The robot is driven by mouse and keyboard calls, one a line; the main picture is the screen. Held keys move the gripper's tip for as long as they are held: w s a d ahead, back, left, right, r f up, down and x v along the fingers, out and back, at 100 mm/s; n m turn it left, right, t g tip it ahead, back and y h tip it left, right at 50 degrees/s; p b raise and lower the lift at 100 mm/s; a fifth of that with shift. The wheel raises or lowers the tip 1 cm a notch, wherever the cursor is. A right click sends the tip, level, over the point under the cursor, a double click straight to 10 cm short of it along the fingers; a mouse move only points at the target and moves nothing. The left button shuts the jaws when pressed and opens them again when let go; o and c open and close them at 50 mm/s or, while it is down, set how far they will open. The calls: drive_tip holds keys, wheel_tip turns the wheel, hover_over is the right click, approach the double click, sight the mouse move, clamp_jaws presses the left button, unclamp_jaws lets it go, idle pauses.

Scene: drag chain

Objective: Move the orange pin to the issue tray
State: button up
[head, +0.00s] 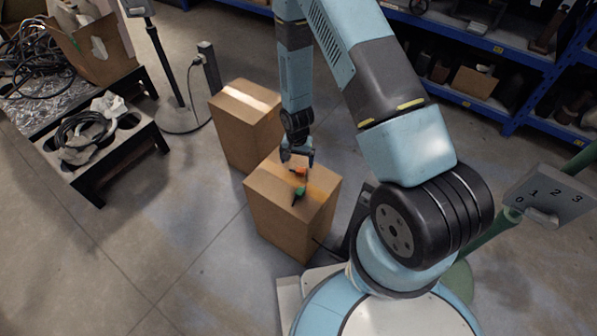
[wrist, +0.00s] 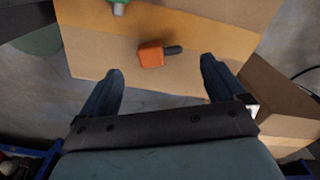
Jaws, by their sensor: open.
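The orange pin (head: 300,172) lies on top of the near cardboard box (head: 282,225). In the wrist view the orange pin (wrist: 151,56) lies on its side, its orange head left and its dark shank pointing right. My gripper (head: 297,158) is over the far part of the box top. In the wrist view my gripper (wrist: 161,66) is open and empty, with the pin ahead of it, roughly between the lines of the two fingers and not touched. I cannot tell which thing is the issue tray.
A green piece with a dark end (head: 299,191) lies close to the pin. A second cardboard box (head: 245,140) stands behind left. A low black bench (head: 100,150) with round holes holds cable at left. Blue shelving (head: 510,60) stands at back right. Floor at front left is clear.

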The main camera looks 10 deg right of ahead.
sight(298, 169)
drive_tip(key=shift+w+f, duration=0.1)
drive_tip(key=shift+f, duration=2.6)
drive_tip(key=c, duration=1.4)
drive_tip(key=shift+r, duration=0.6)
drive_tip(key=s+r, duration=0.8)
drive_tip(key=s, duration=0.1)
drive_tip(key=s+r, duration=0.4)
drive_tip(key=shift+s+d, duration=0.3)
drive_tip(key=shift+d, duration=0.1)
